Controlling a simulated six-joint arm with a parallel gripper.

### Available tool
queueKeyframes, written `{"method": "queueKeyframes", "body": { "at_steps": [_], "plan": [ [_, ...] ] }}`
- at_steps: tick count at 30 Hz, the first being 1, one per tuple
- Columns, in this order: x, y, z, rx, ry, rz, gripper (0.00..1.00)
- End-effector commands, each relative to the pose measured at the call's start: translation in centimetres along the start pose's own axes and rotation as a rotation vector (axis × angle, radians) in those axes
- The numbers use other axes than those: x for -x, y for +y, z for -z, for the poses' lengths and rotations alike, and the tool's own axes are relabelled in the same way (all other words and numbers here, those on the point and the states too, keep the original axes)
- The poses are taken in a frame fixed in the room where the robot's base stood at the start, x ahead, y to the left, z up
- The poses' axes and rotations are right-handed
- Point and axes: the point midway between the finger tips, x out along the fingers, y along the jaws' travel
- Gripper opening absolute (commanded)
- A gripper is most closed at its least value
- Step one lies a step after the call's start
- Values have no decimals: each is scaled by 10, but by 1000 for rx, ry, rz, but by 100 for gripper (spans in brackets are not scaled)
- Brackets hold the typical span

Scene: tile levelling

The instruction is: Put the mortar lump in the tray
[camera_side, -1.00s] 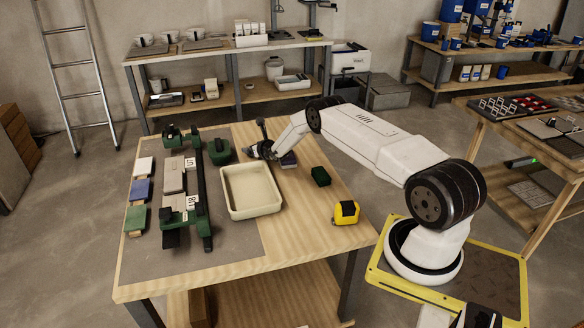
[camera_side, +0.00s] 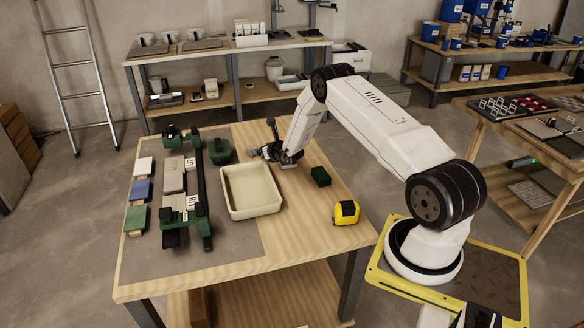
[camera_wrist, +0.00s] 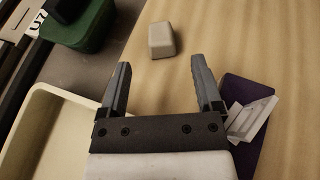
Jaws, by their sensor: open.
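The mortar lump (camera_wrist: 162,40) is a small grey-beige block on the wood tabletop in the wrist view, beyond my fingertips and apart from them. In the side view a small grey shape (camera_side: 253,153) beside my gripper looks like it. My gripper (camera_wrist: 161,78) is open, with nothing between its fingers; in the side view it (camera_side: 270,152) is low over the table behind the tray. The cream tray (camera_side: 251,190) is empty and rectangular; its corner (camera_wrist: 45,95) shows at lower left in the wrist view.
A dark green tub (camera_side: 219,151) stands left of my gripper. A dark purple item (camera_wrist: 240,95) with a white piece lies close to the right finger. A green block (camera_side: 320,176) and a yellow tape measure (camera_side: 346,212) are at right. Tile fixtures (camera_side: 172,190) fill the left side.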

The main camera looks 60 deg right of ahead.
Motion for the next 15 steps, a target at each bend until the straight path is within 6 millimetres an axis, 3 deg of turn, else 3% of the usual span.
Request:
{"method": "queueKeyframes", "body": {
  "at_steps": [15],
  "plan": [
    [36,0,0,0,1,-2,83]
  ]
}}
